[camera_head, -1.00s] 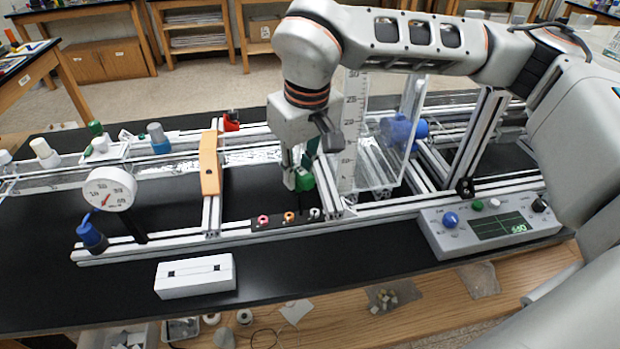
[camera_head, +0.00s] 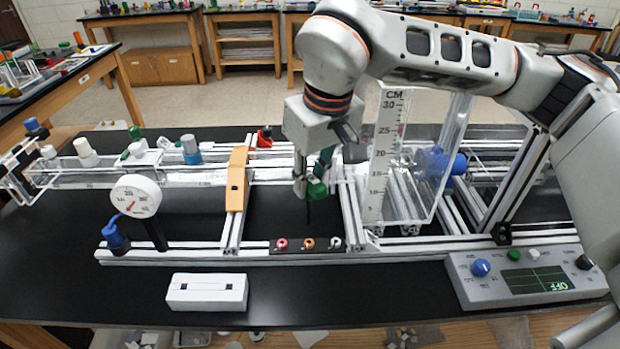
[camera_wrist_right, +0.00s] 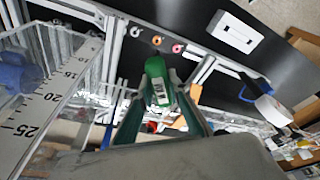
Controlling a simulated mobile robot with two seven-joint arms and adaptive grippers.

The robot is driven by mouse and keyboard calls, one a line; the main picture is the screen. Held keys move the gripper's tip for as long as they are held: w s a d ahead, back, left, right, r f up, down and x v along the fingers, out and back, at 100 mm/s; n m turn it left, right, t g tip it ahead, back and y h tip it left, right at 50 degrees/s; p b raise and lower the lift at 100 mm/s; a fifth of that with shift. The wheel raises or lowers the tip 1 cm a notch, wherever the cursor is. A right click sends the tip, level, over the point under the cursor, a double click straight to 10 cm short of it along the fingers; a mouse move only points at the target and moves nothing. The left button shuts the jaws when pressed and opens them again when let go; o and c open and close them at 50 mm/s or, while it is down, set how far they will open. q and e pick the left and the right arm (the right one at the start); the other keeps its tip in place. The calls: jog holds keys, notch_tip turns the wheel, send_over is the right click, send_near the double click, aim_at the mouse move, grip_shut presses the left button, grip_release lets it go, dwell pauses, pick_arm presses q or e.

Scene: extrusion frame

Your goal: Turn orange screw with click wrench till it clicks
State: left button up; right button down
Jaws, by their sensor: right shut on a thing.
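The orange screw (camera_head: 308,243) sits in a dark strip on the front rail, between a pink-red screw (camera_head: 281,244) and a white one (camera_head: 335,243). It also shows in the right wrist view (camera_wrist_right: 157,40). My right gripper (camera_head: 318,176) is shut on the click wrench (camera_head: 317,190), which has a green body and a thin dark shaft pointing down. The wrench's green body and small label show between the fingers in the right wrist view (camera_wrist_right: 155,68). The wrench appears above and behind the screw strip, apart from the orange screw. My left gripper is out of view.
A clear tank with a centimetre scale (camera_head: 384,160) stands close right of my right gripper. An orange bar (camera_head: 237,180) and a round gauge (camera_head: 136,196) are left. A white block (camera_head: 207,292) and a control box (camera_head: 525,275) are in front.

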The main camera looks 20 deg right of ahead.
aim_at(310, 206)
jog(key=b+x, duration=0.2)
jog(key=x, duration=0.1)
jog(key=shift+s+d+f, duration=0.15)
jog(key=shift+s+f, duration=0.1)
jog(key=shift+s, duration=0.05)
jog(key=shift+f+b, duration=0.55)
jog(key=shift+f, duration=0.5)
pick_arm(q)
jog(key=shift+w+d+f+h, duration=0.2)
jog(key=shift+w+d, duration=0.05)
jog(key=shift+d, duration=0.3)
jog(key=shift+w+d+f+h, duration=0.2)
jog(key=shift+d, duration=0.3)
pick_arm(e)
jog(key=shift+f, duration=0.1)
pick_arm(q)
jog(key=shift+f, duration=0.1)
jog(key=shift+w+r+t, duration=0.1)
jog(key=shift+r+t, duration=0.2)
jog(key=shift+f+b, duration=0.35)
jog(key=shift+b, duration=0.05)
pick_arm(e)
jog(key=shift+f, duration=0.3)
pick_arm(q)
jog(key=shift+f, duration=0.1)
pick_arm(e)
jog(key=shift+f, duration=0.35)
